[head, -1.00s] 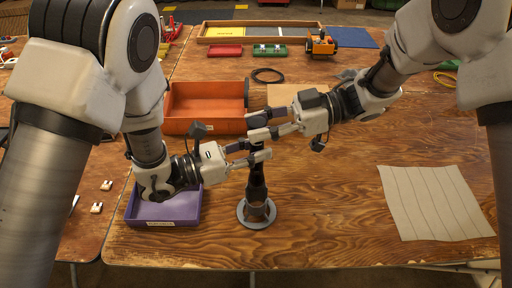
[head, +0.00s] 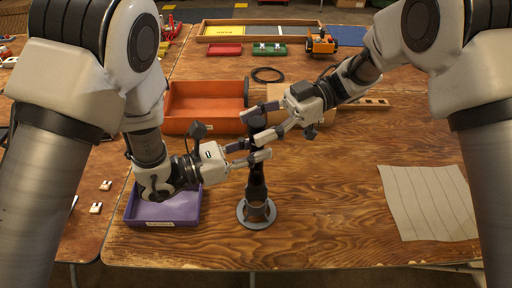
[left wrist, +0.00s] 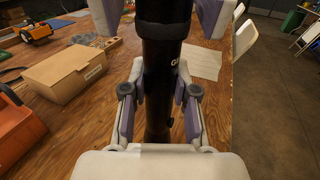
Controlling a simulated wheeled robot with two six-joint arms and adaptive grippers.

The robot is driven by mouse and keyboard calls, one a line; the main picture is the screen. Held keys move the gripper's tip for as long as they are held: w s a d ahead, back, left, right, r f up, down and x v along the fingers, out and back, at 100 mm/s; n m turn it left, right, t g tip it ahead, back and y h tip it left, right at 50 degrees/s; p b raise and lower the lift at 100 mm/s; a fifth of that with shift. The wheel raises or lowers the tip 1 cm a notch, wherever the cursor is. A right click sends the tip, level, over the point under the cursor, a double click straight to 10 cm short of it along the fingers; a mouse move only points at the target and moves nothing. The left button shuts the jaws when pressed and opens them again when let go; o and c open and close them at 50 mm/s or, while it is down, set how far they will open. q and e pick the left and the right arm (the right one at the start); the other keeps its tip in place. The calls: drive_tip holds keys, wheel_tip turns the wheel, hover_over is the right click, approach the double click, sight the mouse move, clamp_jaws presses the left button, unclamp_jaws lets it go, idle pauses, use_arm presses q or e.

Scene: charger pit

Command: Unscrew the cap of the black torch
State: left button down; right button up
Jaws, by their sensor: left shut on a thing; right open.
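The black torch (head: 257,182) stands upright in a round grey holder (head: 256,224) on the wooden table. My left gripper (head: 258,157) is shut on the torch's body from the left; in the left wrist view the dark barrel (left wrist: 165,70) runs upright between its fingers. My right gripper (head: 262,122) is open around the top of the torch, just above my left gripper. The cap is largely hidden by the right fingers, so I cannot tell whether it is loose.
An orange bin (head: 205,103) stands behind left, and a purple tray (head: 163,212) lies left of the torch. A pale ruled cloth (head: 428,203) lies at right. A cardboard box (left wrist: 68,72) shows in the left wrist view.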

drive_tip(key=m+t, duration=0.1)
drive_tip(key=m+t+y, duration=0.1)
drive_tip(key=t, duration=0.1)
drive_tip(key=m+t, duration=0.2)
drive_tip(key=shift+s+r, duration=0.1)
drive_tip(key=shift+s, duration=0.25)
drive_tip(key=shift+w+a+t, duration=0.1)
drive_tip(key=shift+a+t, duration=0.05)
drive_tip(key=shift+t, duration=0.15)
